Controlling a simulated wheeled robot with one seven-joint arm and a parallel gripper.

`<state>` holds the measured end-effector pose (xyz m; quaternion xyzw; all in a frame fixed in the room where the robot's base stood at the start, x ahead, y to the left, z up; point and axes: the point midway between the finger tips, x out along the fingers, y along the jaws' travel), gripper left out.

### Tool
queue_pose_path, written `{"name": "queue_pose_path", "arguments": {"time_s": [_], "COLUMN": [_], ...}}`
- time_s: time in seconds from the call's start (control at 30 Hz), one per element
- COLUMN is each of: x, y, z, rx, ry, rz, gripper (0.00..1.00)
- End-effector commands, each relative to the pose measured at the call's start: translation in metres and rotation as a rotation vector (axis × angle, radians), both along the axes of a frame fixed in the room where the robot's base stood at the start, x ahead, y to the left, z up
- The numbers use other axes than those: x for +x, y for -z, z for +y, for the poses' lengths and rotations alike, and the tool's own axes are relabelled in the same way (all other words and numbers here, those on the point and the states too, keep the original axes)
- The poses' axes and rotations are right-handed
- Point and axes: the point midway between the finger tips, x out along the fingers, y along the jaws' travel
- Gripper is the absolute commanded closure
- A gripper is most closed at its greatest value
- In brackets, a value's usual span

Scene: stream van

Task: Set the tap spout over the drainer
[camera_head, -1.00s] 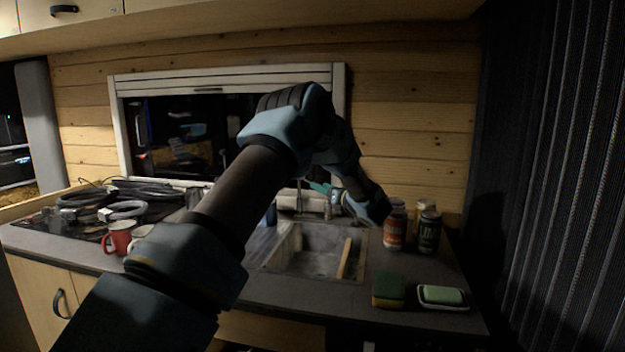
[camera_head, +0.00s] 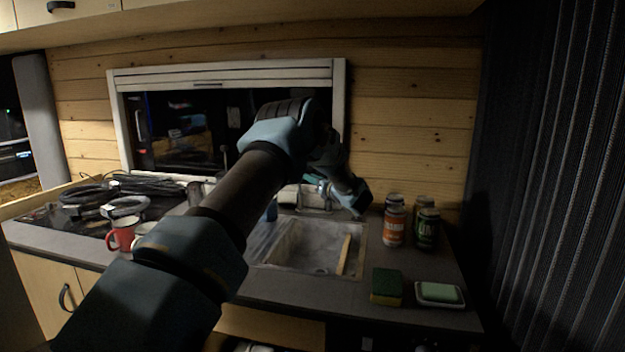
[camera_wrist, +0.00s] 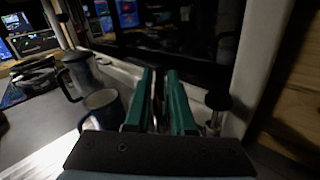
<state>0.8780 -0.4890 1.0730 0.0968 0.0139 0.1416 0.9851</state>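The metal tap (camera_head: 299,198) stands behind the sink in the head view, mostly hidden by my arm and gripper, so the spout's direction is unclear. The ribbed drainer (camera_head: 264,241) lies left of the sink basin (camera_head: 305,247), partly behind my forearm. My gripper (camera_head: 314,182) is at the tap, above the sink's back edge. In the wrist view its two green fingers (camera_wrist: 160,82) stand a narrow gap apart. Whether they hold the spout between them is too dark to tell. A dark knob on a metal stem (camera_wrist: 218,99) is just right of the fingers.
A red mug (camera_head: 123,235) and coiled cables (camera_head: 125,205) are on the left. A blue mug (camera_wrist: 103,106) and grey pot (camera_wrist: 82,73) show left of the fingers. Several cans (camera_head: 394,226), a sponge (camera_head: 386,287) and a soap dish (camera_head: 439,294) are right. The window frame (camera_head: 340,110) is close behind.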

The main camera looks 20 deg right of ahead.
Motion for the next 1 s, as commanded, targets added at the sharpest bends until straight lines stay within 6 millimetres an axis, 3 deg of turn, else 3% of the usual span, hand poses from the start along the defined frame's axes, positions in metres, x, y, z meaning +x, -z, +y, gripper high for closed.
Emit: {"name": "queue_pose_path", "arguments": {"time_s": [0.2,1.0], "x": [-0.0002,-0.0002], "y": [-0.0002,-0.0006], "z": [-0.0001,-0.0007], "rx": [0.0,0.0], "ry": [0.0,0.001], "rz": [0.0,-0.001], "gripper": [1.0,1.0]}}
